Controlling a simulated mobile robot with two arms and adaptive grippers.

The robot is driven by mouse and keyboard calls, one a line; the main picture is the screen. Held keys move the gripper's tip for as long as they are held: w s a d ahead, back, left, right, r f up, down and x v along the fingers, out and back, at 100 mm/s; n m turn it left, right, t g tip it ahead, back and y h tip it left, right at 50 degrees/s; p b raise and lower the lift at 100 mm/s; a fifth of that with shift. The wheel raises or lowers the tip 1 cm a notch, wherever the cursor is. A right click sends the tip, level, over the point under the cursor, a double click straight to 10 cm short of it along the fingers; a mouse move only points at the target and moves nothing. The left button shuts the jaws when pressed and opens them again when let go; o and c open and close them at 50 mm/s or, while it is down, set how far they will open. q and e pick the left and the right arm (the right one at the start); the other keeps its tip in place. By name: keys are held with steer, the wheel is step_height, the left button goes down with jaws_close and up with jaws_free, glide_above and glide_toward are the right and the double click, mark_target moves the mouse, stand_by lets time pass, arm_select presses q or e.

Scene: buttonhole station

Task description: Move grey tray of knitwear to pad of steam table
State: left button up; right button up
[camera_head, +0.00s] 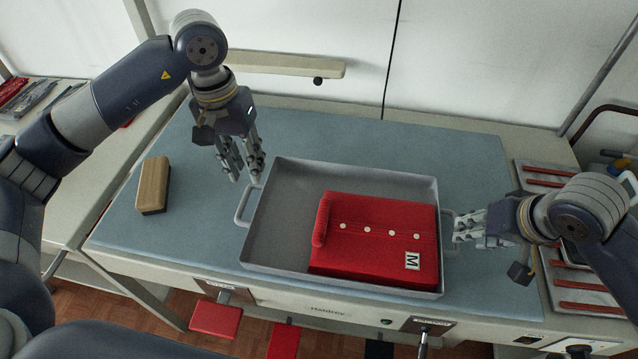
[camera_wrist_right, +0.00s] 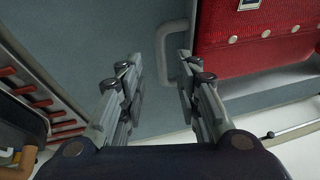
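The grey tray (camera_head: 268,245) sits on the blue-grey pad (camera_head: 400,150) of the steam table, slightly askew, its front edge near the pad's front edge. Folded red knitwear (camera_head: 385,235) with white buttons and an M label lies in it, toward the right. My left gripper (camera_head: 250,178) is open and empty just above the tray's left handle (camera_head: 241,207). My right gripper (camera_head: 460,232) is at the tray's right handle; in the right wrist view its fingers (camera_wrist_right: 158,85) are apart, with the handle (camera_wrist_right: 170,55) just ahead between their tips.
A wooden block (camera_head: 154,185) lies on the pad's left part. A rack with red bars (camera_head: 575,285) stands at the right beside my right arm. A beige rail (camera_head: 280,65) runs along the back. The pad's back right is clear.

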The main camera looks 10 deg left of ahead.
steer(key=v, duration=0.6)
steer(key=shift+r, duration=0.35)
steer(key=shift+s, duration=0.2)
